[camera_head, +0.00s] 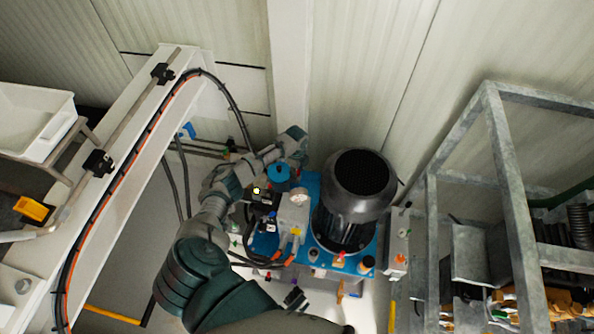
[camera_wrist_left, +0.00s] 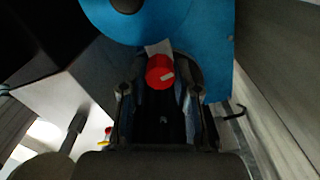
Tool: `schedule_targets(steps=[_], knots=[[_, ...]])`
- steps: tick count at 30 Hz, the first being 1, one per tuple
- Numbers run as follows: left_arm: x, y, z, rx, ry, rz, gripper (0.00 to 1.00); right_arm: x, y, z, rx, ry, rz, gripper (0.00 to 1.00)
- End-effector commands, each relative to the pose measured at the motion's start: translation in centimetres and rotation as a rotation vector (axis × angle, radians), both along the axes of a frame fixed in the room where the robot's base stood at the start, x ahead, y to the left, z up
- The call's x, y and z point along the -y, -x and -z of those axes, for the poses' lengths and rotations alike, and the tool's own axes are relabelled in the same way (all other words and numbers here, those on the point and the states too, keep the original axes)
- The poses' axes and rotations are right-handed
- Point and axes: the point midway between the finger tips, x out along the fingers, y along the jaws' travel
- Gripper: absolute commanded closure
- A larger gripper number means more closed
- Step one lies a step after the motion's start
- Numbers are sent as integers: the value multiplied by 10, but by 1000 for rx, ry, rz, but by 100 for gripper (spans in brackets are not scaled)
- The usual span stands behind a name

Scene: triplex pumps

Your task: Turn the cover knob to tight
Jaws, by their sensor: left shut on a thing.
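A red round knob (camera_wrist_left: 160,71) with a pale mark shows in the left wrist view, between the fingers and just below a large blue rounded part (camera_wrist_left: 137,18). It looks like the cover knob. My left gripper (camera_wrist_left: 162,88) is shut on it, with a dark finger on either side. In the head view my left gripper (camera_head: 297,150) is at the back of the pump unit, behind a blue cylinder (camera_head: 280,174). The knob is hidden there. My right gripper is not in view.
A dark motor (camera_head: 355,190) stands on the blue pump base (camera_head: 313,186), right of my arm. A grey metal frame (camera_head: 513,190) stands at the right. A white beam with cables (camera_head: 130,160) runs along the left. Hoses hang near my wrist.

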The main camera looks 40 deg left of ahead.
Motion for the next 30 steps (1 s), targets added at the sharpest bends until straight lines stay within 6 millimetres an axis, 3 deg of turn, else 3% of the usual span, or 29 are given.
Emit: schedule_targets(steps=[12,30], knots=[[-1,1,2,-2,-1,214,100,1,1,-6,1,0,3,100],[-1,0,1,0,-3,255,100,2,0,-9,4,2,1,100]])
